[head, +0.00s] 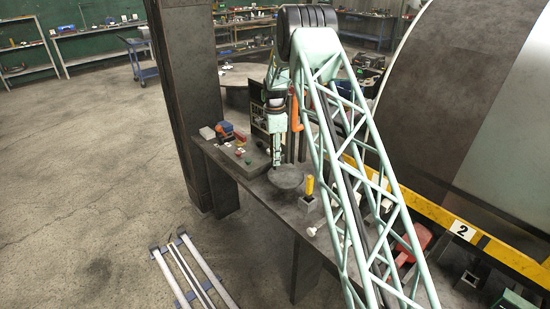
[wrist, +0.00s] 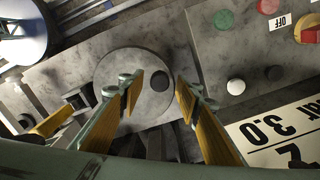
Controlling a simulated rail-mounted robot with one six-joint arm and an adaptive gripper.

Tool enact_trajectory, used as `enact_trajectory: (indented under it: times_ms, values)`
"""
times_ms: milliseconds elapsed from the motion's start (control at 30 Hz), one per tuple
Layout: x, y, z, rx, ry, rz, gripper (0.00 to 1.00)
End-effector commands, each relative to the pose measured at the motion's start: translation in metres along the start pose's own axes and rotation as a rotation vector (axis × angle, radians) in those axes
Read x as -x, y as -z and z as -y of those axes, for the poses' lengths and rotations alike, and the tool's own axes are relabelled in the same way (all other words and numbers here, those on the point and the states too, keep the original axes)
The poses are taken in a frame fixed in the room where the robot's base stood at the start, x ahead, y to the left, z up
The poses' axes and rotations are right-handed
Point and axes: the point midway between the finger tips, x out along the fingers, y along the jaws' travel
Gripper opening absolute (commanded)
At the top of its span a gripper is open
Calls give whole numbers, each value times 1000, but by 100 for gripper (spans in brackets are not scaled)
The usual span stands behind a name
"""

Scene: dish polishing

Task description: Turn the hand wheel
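A flat grey round disc, which looks like the hand wheel (head: 288,178), lies on the workbench below my gripper. In the wrist view the disc (wrist: 125,68) fills the middle, with a small dark round knob or hole (wrist: 160,81) near its right edge. My gripper (head: 278,166) points down over the disc's left side in the head view. In the wrist view my gripper (wrist: 158,88) is open, its two fingers on either side of the dark spot with gaps to both. Nothing is held. I cannot tell the fingertips' height above the disc.
A control panel (wrist: 230,50) with coloured buttons and an OFF label sits right of the disc in the wrist view. A yellow-handled tool (head: 310,186) stands in a small holder beside the disc. A yellow rail (head: 440,213) and large drum (head: 455,80) are at right.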

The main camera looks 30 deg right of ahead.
Motion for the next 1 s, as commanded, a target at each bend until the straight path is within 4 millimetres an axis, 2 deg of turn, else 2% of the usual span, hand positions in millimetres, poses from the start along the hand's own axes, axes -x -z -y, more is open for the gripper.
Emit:
enact_trajectory:
  times_ms: [267,700,1000]
  values:
    - [22,0,0,0,1,0,31]
    - [84,0,1,0,3,0,31]
    - [113,0,1,0,2,0,31]
